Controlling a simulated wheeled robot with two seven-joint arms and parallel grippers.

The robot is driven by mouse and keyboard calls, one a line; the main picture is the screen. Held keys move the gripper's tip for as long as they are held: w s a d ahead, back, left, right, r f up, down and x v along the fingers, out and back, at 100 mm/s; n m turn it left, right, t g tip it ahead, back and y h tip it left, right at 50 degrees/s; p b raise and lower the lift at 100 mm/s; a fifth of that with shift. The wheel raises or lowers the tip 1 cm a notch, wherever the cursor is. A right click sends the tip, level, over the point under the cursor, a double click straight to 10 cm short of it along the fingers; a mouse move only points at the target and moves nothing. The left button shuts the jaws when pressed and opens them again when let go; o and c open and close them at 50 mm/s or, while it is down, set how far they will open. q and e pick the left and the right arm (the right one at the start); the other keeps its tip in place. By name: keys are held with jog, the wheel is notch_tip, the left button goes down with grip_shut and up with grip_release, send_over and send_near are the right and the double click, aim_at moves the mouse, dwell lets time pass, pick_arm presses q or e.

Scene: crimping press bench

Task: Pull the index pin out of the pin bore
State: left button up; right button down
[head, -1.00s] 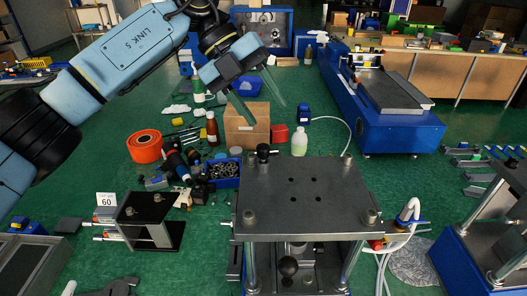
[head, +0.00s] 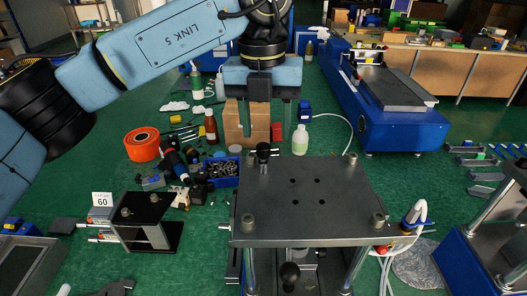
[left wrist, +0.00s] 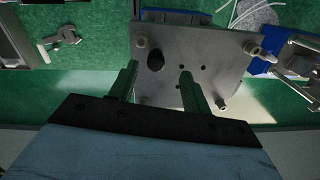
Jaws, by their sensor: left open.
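The index pin shows as a black knob (head: 263,152) standing upright at the back left edge of the press's grey top plate (head: 340,200). It also shows in the left wrist view (left wrist: 155,61). The pin bore is hidden under the knob. My left gripper (head: 266,130) is open and empty, pointing down, with its fingertips above the knob in the head view. In the left wrist view my left fingers (left wrist: 159,71) appear on either side of the knob, apart from it. My right gripper is not in view.
A second black ball knob (head: 289,272) sits low under the plate's front. Corner posts stick up from the plate. A black stand (head: 145,208) is at the left. Behind are a cardboard box (head: 246,138), a white-green bottle (head: 300,140) and a blue parts bin (head: 222,173).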

aim_at(263, 145)
pick_arm(q)
jog(key=f, duration=0.2)
jog(key=f+p, duration=0.1)
jog(key=shift+a+f, duration=0.25)
jog(key=shift+f, duration=0.7)
jog(key=c, duration=1)
notch_tip(263, 145, up, 9)
jog(key=shift+r+b, duration=0.1)
jog(key=shift+b, duration=0.45)
grip_shut()
jog(key=shift+r+p, duration=1.15)
jog(key=shift+r, duration=0.85)
notch_tip(263, 145, up, 3)
jog(key=shift+f+p, duration=0.1)
jog(key=shift+p, duration=1.1)
